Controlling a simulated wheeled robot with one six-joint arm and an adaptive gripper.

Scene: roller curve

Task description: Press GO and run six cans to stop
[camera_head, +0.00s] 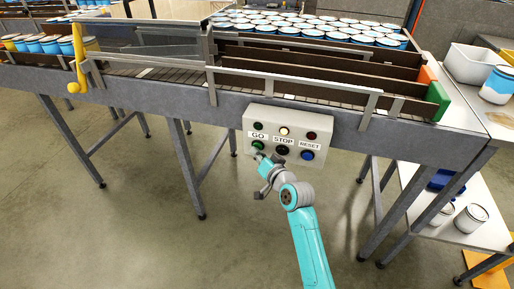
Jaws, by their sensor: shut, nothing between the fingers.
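A grey control box (316,133) hangs on the front of the conveyor. It has a green GO button (257,145), a dark STOP button (282,150) and a blue RESET button (307,155). The middle lamp (284,131) above them is lit; the lamps at either side look dark. My gripper (257,156) is shut and empty, with its tip right at the GO button; I cannot tell whether it touches. Cans with blue sides (50,45) stand in a row on the conveyor at the far left. Many more cans (300,30) are massed behind the rails.
A yellow lever or gate (79,62) stands at the conveyor's left. Green (438,102) and orange (428,75) blocks end the lanes at right. A white bin (472,64) and a can (497,85) sit on the right table. The floor before the box is clear.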

